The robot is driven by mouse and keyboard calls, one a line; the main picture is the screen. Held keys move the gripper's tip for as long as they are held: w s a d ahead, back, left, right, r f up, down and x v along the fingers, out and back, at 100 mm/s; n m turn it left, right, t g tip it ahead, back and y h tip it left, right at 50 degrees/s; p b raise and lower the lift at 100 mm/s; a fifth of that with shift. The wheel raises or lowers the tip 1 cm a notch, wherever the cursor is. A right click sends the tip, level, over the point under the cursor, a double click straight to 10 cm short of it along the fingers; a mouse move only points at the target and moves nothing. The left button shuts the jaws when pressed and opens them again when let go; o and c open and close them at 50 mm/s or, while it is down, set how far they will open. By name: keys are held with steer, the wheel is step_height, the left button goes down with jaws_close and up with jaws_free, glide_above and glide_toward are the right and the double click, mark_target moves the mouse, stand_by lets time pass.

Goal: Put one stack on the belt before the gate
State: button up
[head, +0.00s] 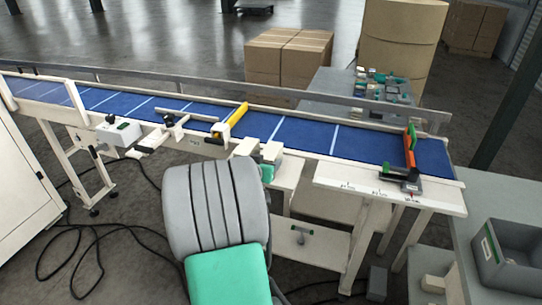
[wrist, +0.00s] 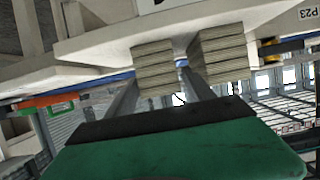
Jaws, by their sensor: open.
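The blue belt (head: 305,133) runs across the head view. A yellow bar (head: 236,117) crosses it near the middle, and an orange and green bar (head: 410,150) stands near its right end; I cannot tell which is the gate. My gripper (head: 259,152) is at the belt's near side, just right of and below the yellow bar. In the wrist view its two ribbed pads (wrist: 188,62) are apart, with nothing seen held between them. Small mixed items (head: 383,84) lie on a grey table behind the belt; I cannot make out a stack among them.
A rail (head: 300,98) runs along the belt's far side. A white box (head: 119,131) and brackets sit on the near edge at left. A grey bin (head: 515,258) stands at lower right. Cartons (head: 287,57) stand behind. The belt between the two bars is clear.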

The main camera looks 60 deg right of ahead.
steer(key=p+x, duration=0.1)
steer(key=x, duration=0.1)
steer(key=p+x, duration=0.1)
steer(key=x, duration=0.2)
steer(key=shift+s+d+r, duration=0.1)
steer(key=shift+d+r, duration=0.1)
jaws_close()
stand_by(0.4)
